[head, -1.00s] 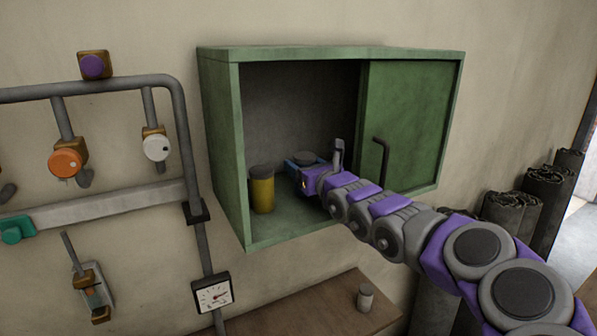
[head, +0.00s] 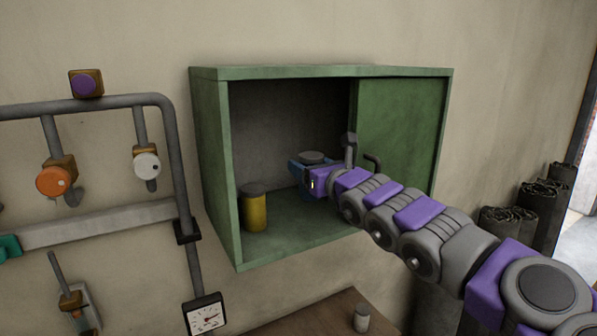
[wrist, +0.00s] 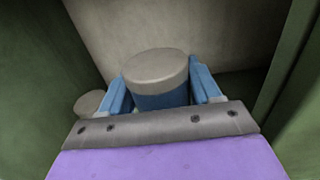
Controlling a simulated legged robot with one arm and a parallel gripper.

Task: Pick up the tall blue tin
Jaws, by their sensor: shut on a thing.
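The tall blue tin (wrist: 160,85) has a grey lid and stands between the two blue fingers of my gripper (wrist: 160,92) in the wrist view. The fingers are shut on it from both sides. In the head view my gripper (head: 305,172) is inside the open left part of the green cabinet (head: 236,160), and the grey lid of the tin (head: 312,157) shows above the fingers. Most of the tin's body is hidden by my gripper, and I cannot tell whether its base touches the cabinet floor.
A yellow tin (head: 254,212) with a dark lid stands left of my gripper in the cabinet. The green sliding door (head: 405,135) covers the right side. Pipes and valves are on the wall at left. A small jar (head: 361,318) stands on the bench below.

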